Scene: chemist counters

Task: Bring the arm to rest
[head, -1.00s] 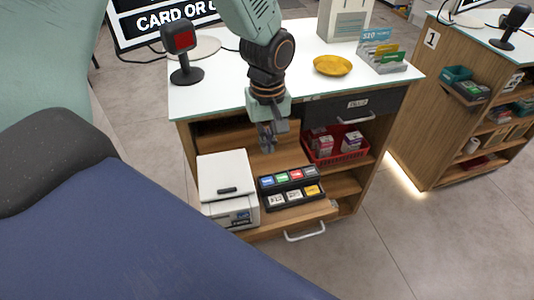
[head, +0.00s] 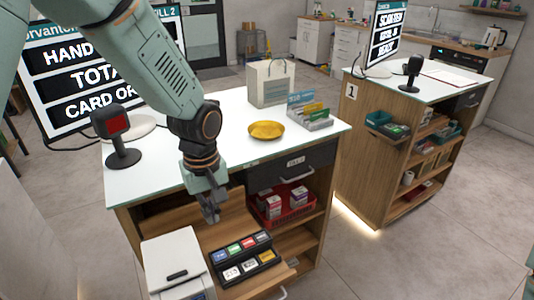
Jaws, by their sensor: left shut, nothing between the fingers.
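My left arm comes in from the upper left of the head view. My left gripper (head: 211,212) points down in front of the counter (head: 136,186), above the pulled-out wooden shelf (head: 213,236). Its fingers are shut and hold nothing. It hangs between the white printer box (head: 178,262) and the red basket (head: 283,208). The black tray with coloured labelled blocks (head: 243,258) lies below and to the right of it.
On the countertop are a black scanner (head: 120,135), a yellow dish (head: 266,130), a paper bag (head: 270,83), a card rack (head: 309,115) and a large screen (head: 62,82). A second counter (head: 372,160) stands to the right. Grey floor (head: 420,240) lies free in front.

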